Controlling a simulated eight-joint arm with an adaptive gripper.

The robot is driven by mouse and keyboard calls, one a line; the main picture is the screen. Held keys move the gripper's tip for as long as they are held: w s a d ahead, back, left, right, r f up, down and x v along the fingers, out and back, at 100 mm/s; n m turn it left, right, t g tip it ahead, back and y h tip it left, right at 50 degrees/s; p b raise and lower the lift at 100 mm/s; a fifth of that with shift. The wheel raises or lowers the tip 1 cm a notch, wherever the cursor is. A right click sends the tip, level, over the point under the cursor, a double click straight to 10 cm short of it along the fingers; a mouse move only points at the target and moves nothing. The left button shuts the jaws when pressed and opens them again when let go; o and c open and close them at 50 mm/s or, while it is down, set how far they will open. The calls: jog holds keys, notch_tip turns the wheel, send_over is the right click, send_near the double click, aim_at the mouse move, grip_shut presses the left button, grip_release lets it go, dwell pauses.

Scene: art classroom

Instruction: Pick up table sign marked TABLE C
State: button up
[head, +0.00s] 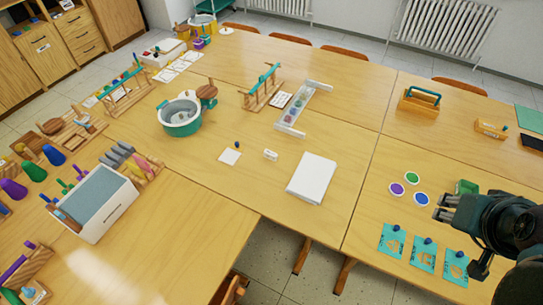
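A small white block-like piece (270,154) with a faint dark mark stands on the middle table and may be a table sign. A wooden piece with a white label (491,128) stands on the right table and could also be a sign. The lettering on both is too small to read, so I cannot tell which is TABLE C. My gripper (443,207) is at the right, over the right table, pointing left. Its fingertips look apart with nothing between them. It is well away from both pieces.
A white paper stack (312,178) and a flat white card (230,156) lie near the white piece. Coloured discs (397,189) and teal cards (392,240) lie near my gripper.

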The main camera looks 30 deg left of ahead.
jog(key=shift+o, duration=0.5)
dwell(0.4)
jog(key=w+a+r+n+g+y, duration=0.15)
jog(key=w+a+n, duration=0.35)
jog(key=w+a, duration=0.65)
jog(key=n+g+h, duration=0.2)
jog(key=n+g, duration=0.4)
jog(key=n, duration=0.6)
send_over(270, 153)
jog(key=shift+y, duration=0.25)
jog(key=f, duration=2.7)
jog(key=shift+w+d+p, duration=0.2)
jog(key=shift+d+p, duration=0.05)
jog(key=shift+p, duration=0.15)
jog(key=shift+s+a+f, duration=0.15)
jog(key=shift+a+f, duration=0.25)
jog(key=shift+f, duration=0.05)
